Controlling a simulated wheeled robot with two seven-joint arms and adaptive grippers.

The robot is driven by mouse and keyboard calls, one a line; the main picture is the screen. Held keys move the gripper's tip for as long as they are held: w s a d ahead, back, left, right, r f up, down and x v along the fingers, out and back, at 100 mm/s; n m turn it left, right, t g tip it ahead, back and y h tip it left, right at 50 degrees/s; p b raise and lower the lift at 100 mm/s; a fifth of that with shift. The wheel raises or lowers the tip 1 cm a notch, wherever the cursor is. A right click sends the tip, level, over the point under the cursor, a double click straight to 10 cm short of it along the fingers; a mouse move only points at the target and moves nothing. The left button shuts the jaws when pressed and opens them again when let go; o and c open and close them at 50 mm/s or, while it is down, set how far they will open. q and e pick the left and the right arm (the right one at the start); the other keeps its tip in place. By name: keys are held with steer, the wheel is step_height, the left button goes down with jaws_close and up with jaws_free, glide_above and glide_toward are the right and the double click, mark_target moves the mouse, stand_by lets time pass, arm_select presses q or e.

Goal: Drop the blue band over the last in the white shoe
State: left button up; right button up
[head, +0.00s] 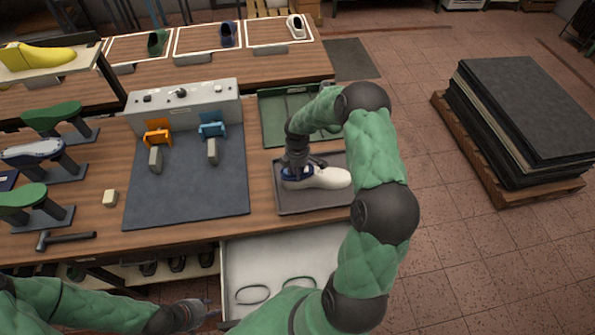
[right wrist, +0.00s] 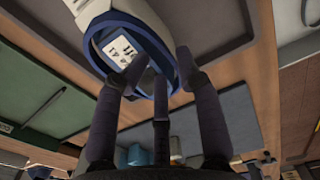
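A white shoe (head: 328,178) lies on a grey tray (head: 290,203) right of the mat, toe to the right. In the right wrist view a blue ring (right wrist: 112,22) surrounds a white, dark-marked top (right wrist: 121,52) at the shoe's opening, probably the last. I cannot clearly separate band from shoe collar. My right gripper (head: 296,168) is at the shoe's heel end. Its fingers (right wrist: 162,70) are spread, with tips close to or touching the ring; nothing is clearly pinched. My left gripper (head: 190,314) is low at the front, away from the shoe; its finger opening is unclear.
A green tray (head: 270,108) lies behind the shoe. The dark mat (head: 188,190) is mostly clear, with orange and blue clamps (head: 212,130) at its back. A hammer (head: 66,238) lies left.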

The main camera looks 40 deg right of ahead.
steer(key=shift+s+a+f, duration=0.15)
steer(key=shift+f, duration=0.45)
steer(key=shift+r, duration=0.15)
steer(key=shift+r, duration=0.25)
step_height(320, 180, up, 12)
steer(key=shift+w+f, duration=0.15)
steer(key=shift+w, duration=0.1)
steer(key=shift+d, duration=0.2)
stand_by(0.6)
